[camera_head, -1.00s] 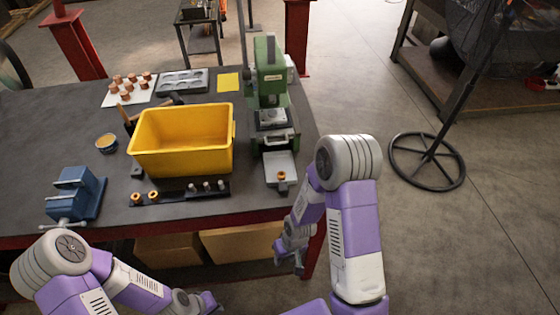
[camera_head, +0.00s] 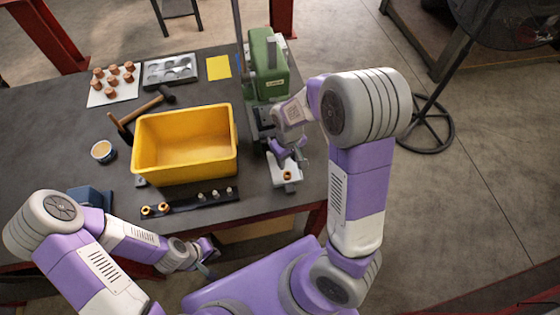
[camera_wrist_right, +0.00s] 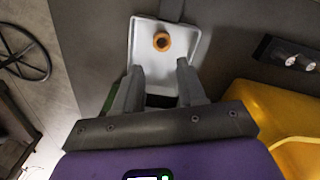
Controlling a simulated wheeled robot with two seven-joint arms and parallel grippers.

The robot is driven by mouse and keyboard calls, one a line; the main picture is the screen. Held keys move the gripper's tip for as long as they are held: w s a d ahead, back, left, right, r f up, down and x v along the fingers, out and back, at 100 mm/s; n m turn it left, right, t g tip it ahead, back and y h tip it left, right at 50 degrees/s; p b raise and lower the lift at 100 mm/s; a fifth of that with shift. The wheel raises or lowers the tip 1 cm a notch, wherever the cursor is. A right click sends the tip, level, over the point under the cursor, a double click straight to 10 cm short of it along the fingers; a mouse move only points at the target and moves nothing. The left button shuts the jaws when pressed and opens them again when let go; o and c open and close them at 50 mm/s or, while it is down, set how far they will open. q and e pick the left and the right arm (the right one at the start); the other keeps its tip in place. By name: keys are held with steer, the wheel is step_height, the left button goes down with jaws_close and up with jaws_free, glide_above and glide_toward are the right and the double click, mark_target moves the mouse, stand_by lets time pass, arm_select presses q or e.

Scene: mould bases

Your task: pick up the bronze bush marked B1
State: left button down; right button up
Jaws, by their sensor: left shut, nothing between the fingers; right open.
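A bronze bush (camera_head: 287,175) stands on the pale plate (camera_head: 284,186) in front of the green press; it also shows in the right wrist view (camera_wrist_right: 162,41). My left gripper (camera_head: 212,256) is shut and empty near the front table edge.
A yellow bin (camera_head: 186,178) stands left of the green press (camera_head: 266,75). Several metal pins share the dark strip. A hammer (camera_head: 140,110), a tin (camera_head: 103,151), copper pieces on a white sheet and a grey mould tray (camera_head: 170,70) lie further back.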

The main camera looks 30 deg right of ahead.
mark_target(288, 172)
steer(key=f, duration=0.4)
steer(key=s+f+b, duration=0.1)
steer(key=f, duration=0.2)
steer(key=shift+a+f, duration=0.1)
steer(key=shift+a, duration=0.05)
jaws_close()
